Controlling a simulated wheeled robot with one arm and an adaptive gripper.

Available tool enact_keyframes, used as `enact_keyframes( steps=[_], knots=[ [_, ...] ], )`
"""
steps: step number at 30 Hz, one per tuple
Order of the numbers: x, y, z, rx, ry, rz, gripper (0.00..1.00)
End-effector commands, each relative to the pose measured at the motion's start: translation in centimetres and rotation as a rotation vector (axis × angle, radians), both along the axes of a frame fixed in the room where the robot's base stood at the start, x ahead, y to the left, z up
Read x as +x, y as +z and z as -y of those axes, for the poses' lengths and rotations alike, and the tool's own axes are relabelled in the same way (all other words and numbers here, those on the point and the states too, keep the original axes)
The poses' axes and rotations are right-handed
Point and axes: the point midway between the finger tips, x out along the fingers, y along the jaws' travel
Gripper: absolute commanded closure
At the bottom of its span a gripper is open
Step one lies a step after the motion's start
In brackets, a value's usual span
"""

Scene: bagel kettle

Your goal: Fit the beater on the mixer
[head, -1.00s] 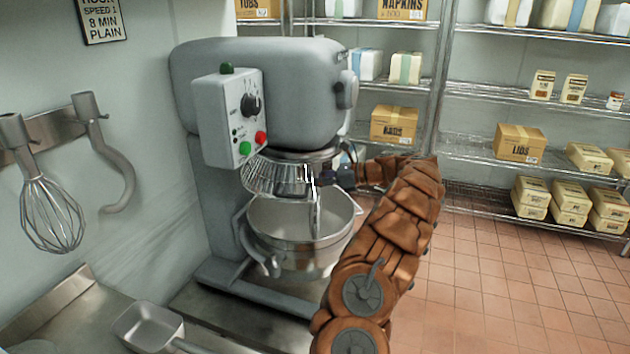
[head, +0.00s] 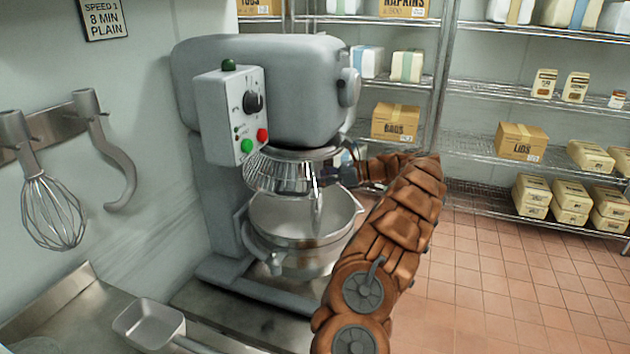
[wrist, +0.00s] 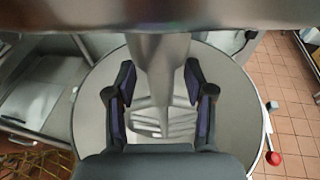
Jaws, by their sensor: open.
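The grey mixer (head: 262,85) stands against the wall, with a wire guard (head: 280,172) under its head and a steel bowl (head: 268,218) below. The beater (head: 317,205) hangs upright beneath the mixer head, its lower part over the bowl. In the wrist view, the beater's shaft (wrist: 158,70) rises to the metal underside of the head, and its flat grid (wrist: 165,122) shows below. My gripper (wrist: 158,84) is open, with one finger on each side of the shaft and gaps between. In the head view it is at the bowl's right, partly hidden. The shaft's top joint is hidden.
A whisk (head: 52,212) and a dough hook (head: 120,170) hang on the left wall rail. A metal scoop (head: 150,322) lies on the counter at lower left. Wire shelves with boxes (head: 520,142) stand behind. The tiled floor (head: 520,270) at right is clear.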

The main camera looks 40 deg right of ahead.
Motion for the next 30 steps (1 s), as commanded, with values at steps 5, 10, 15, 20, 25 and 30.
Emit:
enact_keyframes(
  steps=[5, 10, 15, 20, 25, 30],
  knots=[
    [-2.5, 0.6, 2.1, 0.000, -0.009, -0.001, 0.47],
    [-5.2, 1.3, 4.2, -0.001, -0.010, -0.005, 0.47],
    [-7.4, 2.1, 5.7, 0.002, -0.005, -0.005, 0.47],
    [-8.3, 2.4, 6.5, 0.002, -0.006, -0.005, 0.47],
    [-8.8, 2.6, 6.8, 0.003, -0.004, -0.005, 0.47],
    [-8.8, 2.6, 6.8, 0.003, -0.003, -0.005, 0.47]
  ],
)
